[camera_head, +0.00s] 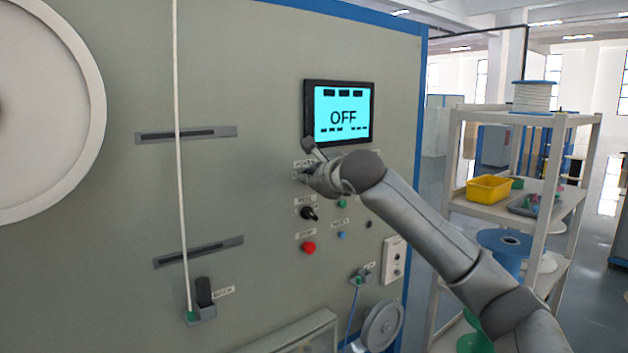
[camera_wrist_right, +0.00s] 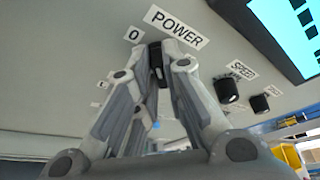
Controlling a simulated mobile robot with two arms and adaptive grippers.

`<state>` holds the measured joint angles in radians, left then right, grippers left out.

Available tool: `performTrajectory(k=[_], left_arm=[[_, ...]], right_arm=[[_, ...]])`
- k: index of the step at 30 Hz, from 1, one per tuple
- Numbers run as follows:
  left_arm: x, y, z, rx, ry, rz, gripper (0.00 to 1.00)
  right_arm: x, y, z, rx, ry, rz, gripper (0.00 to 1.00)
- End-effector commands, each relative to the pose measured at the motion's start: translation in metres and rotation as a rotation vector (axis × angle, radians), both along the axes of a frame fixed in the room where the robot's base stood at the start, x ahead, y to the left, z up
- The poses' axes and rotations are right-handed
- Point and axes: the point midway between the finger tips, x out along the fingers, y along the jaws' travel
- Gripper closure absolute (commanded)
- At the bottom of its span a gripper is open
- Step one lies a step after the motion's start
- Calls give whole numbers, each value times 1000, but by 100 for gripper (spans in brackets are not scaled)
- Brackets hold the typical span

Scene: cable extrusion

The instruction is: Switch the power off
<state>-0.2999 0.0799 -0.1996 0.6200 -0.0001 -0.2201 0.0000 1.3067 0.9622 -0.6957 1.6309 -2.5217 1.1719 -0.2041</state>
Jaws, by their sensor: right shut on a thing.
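The display (camera_head: 342,112) on the machine panel reads "OFF" on a cyan screen. In the right wrist view, the black power knob (camera_wrist_right: 156,60) sits under the "POWER" label (camera_wrist_right: 177,27), with a "0" label (camera_wrist_right: 134,34) at its upper left. My right gripper (camera_wrist_right: 157,72) is shut on this knob, one finger on each side. In the head view my right gripper (camera_head: 308,173) is at the panel just below the display, and it hides the power knob there. My left gripper is in neither view.
Below my right gripper are a black mode knob (camera_head: 309,214), a red stop button (camera_head: 308,247), a green button (camera_head: 342,204) and a blue button (camera_head: 342,235). A speed knob (camera_wrist_right: 227,90) is close by. A shelf rack (camera_head: 535,120) stands at right.

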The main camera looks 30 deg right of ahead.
Motion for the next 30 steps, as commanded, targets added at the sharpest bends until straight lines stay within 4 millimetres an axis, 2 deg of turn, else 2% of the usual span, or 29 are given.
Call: performTrajectory(k=[6,7,12,23,26,30], left_arm=[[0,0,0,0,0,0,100],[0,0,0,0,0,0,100],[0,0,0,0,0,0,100],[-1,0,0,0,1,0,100],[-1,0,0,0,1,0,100],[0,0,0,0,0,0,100]], right_arm=[[0,0,-1,-3,2,1,100],[0,0,-1,-3,2,1,87],[0,0,-1,-3,2,1,68],[-3,0,1,-1,0,0,68],[-10,2,3,-2,-2,1,68],[-30,6,9,-3,-1,1,68]])
